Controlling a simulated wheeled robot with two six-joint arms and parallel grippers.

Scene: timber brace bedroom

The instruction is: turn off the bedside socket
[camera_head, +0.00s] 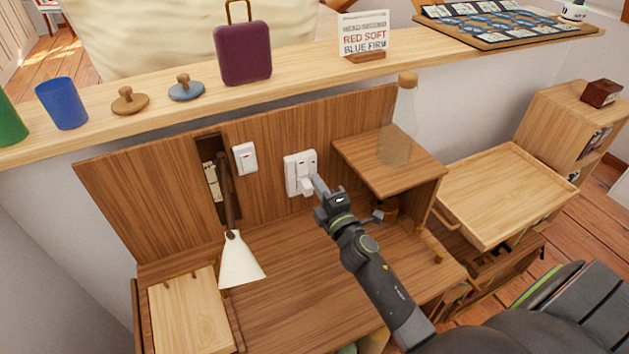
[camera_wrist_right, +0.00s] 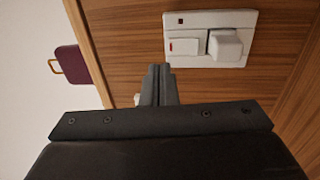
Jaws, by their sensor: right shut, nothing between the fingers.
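The bedside socket (camera_head: 301,173) is a white plate on the upright wooden back panel, with a white plug in its lower part. In the right wrist view the socket (camera_wrist_right: 209,38) shows a rocker switch (camera_wrist_right: 184,46) with a red mark, beside the plug (camera_wrist_right: 224,45). My right gripper (camera_head: 318,183) is shut and empty, its tips close to the socket by the plug in the head view. In the wrist view its fingertips (camera_wrist_right: 158,72) appear just below the switch side; I cannot tell whether they touch. My left gripper is not in view.
A second white switch (camera_head: 245,158) sits left of the socket. A white-shaded lamp (camera_head: 241,262) hangs in front of the panel. A wooden side shelf (camera_head: 387,168) with a glass bottle (camera_head: 401,120) is close right of my gripper. The desk surface (camera_head: 290,285) below is mostly clear.

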